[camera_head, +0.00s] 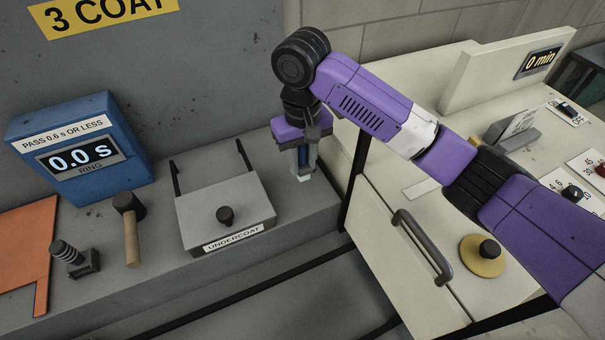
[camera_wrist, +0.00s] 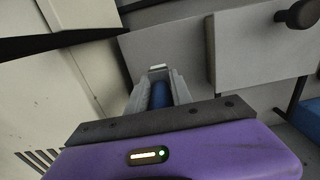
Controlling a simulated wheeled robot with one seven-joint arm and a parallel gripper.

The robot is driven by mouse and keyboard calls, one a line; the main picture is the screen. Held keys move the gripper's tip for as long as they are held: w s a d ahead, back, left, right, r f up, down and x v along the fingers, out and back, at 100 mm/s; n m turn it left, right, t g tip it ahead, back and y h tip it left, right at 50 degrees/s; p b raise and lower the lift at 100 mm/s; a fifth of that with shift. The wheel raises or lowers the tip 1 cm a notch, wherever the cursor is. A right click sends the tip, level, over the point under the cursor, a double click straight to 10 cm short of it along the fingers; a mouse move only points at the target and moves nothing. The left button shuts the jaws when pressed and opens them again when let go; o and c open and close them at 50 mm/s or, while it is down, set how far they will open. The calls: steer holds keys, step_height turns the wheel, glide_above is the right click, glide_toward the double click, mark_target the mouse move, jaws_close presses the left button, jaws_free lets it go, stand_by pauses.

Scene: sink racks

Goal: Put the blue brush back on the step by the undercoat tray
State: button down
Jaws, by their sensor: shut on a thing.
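My gripper (camera_head: 302,160) is at the right of the undercoat tray in the head view, over the right end of the grey step (camera_head: 325,198). It is shut on the blue brush (camera_head: 312,157), which points down. In the wrist view the blue brush (camera_wrist: 159,95) lies between the fingers of my gripper (camera_wrist: 157,88), with a pale tip beyond them. I cannot tell whether the tip touches the step. The undercoat tray (camera_head: 200,209) has a grey lid with a black knob and also shows in the wrist view (camera_wrist: 240,60).
A mallet (camera_head: 131,240), a dark bolt-like part (camera_head: 75,258), an orange plate (camera_head: 22,250) and a blue timer box (camera_head: 118,140) reading 0.0 s are left of the tray.

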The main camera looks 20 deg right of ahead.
mark_target(303, 176)
steer(key=shift+f+p, duration=0.4)
steer(key=shift+f, duration=2.05)
steer(key=c, duration=1.1)
jaws_free()
steer(key=shift+c, duration=0.2)
step_height(303, 176, up, 12)
steer(key=shift+b, duration=0.4)
